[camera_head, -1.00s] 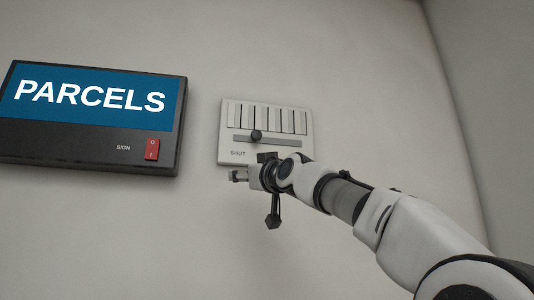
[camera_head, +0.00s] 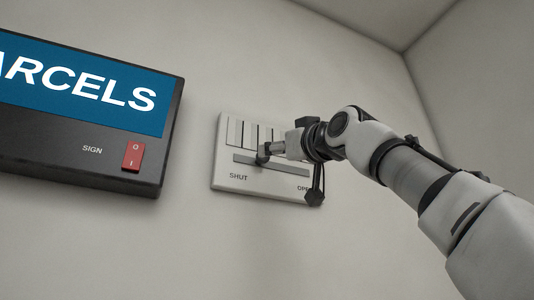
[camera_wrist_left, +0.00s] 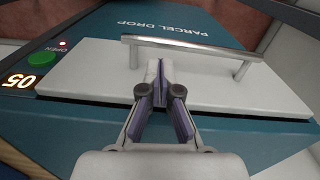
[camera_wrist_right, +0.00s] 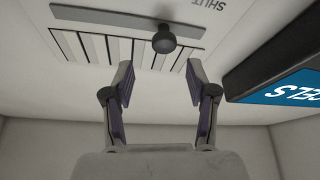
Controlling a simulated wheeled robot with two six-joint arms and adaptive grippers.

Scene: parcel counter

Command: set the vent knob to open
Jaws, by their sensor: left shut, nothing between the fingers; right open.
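The vent panel (camera_head: 225,178) is a pale plate on the wall with upright slats, a grey slot (camera_head: 290,169) and the words SHUT at left and OPEN at right. Its dark round knob (camera_wrist_right: 164,40) sits in the slot, nearer the SHUT end than the OPEN end. My right gripper (camera_wrist_right: 160,75) is open; in the right wrist view the knob appears beyond and between its fingertips. My left gripper (camera_wrist_left: 160,80) is shut and empty.
A PARCELS sign (camera_head: 75,130) with a red switch (camera_head: 133,156) hangs left of the vent panel. In the left wrist view, a PARCEL DROP box (camera_wrist_left: 230,35) has a white lid, a metal bar handle (camera_wrist_left: 195,46) near my left gripper and a green button (camera_wrist_left: 41,60).

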